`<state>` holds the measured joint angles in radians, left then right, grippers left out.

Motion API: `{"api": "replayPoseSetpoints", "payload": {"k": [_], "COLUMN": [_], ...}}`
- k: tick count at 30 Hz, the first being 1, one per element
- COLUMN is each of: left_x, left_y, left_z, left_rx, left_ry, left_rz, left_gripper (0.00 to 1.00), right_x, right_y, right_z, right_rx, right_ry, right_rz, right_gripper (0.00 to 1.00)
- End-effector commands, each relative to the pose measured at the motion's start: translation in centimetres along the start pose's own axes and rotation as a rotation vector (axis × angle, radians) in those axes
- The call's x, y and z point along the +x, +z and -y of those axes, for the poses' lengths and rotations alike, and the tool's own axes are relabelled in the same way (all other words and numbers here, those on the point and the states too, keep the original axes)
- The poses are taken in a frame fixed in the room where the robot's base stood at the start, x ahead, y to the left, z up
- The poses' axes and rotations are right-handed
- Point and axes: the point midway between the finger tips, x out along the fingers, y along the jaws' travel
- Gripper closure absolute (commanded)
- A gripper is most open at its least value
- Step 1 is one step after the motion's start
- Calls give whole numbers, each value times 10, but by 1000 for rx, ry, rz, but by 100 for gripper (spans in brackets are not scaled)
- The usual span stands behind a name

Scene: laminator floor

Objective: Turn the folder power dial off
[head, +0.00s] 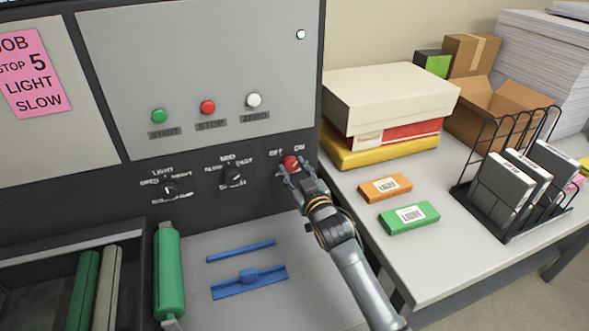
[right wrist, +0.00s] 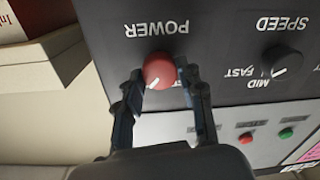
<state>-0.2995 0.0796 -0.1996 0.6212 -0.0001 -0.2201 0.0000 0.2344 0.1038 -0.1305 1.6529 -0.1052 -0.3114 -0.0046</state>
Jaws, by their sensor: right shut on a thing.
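The red power dial (head: 291,162) sits on the dark lower strip of the machine panel, with OFF printed at its upper left and ON at its upper right in the head view. In the right wrist view the dial (right wrist: 159,70) appears upside down under the word POWER, and its white mark points to the lower left, the ON side. My right gripper (head: 293,171) is shut on the dial, one finger on each side, as the right wrist view (right wrist: 163,76) also shows. My left gripper is not in view.
The speed dial (head: 233,176) and light dial (head: 170,190) are to the left. Green, red and white buttons (head: 208,107) are above. Blue bars (head: 248,281) lie on the machine bed. The side table holds boxes (head: 390,92), small cartons (head: 409,217) and a wire rack (head: 508,232).

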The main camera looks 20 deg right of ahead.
Motion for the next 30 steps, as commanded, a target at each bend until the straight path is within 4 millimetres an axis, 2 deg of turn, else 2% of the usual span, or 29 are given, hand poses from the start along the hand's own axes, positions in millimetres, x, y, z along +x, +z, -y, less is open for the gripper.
{"api": "replayPoseSetpoints", "payload": {"k": [30], "left_x": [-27], "left_y": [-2], "left_z": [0], "left_rx": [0], "left_ry": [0], "left_rz": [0], "left_gripper": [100], "right_x": [0], "right_y": [-1], "right_z": [1], "right_rx": [-918], "right_ry": [-6], "right_rz": [34], "right_gripper": [93]}}
